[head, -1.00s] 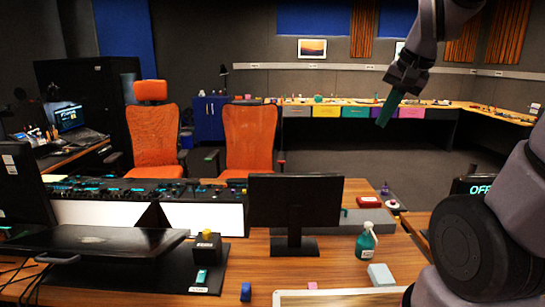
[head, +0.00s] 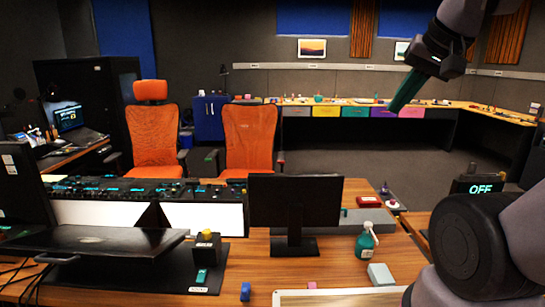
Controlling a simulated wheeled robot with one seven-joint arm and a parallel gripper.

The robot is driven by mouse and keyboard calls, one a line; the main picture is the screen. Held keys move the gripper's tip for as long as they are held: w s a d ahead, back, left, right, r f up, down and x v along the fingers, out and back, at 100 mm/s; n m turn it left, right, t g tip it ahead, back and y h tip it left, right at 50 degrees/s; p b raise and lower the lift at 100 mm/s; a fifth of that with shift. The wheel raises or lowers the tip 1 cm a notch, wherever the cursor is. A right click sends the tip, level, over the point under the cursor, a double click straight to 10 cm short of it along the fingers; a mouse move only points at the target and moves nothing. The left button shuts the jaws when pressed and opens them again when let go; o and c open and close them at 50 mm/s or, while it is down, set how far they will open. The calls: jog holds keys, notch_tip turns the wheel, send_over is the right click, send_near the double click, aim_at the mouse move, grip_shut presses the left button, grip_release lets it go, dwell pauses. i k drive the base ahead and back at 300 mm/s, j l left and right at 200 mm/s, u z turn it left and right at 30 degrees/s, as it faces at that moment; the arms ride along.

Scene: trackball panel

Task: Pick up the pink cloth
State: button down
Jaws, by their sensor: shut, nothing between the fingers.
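A small pink item (head: 312,286) lies on the near part of the wooden desk, at the bottom middle of the head view. It is too small to tell whether it is the cloth. My gripper (head: 394,107), with green fingers, hangs high at the upper right, pointing down and to the left. It is shut and empty, well above the desk and apart from the pink item.
A green spray bottle (head: 366,243), a pale block (head: 381,275), a blue item (head: 246,291) and a light-rimmed tray (head: 290,298) are on the desk. A black monitor (head: 294,212) stands mid-desk. A black box with a yellow button (head: 206,250) is left.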

aim_at(379, 274)
jog(key=u, duration=1.3)
jog(key=z, duration=1.65)
jog(key=k+l+u, duration=0.3)
jog(key=l+u, duration=0.15)
jog(key=k+l+u, duration=0.3)
jog(key=u, duration=0.15)
jog(key=k, duration=0.1)
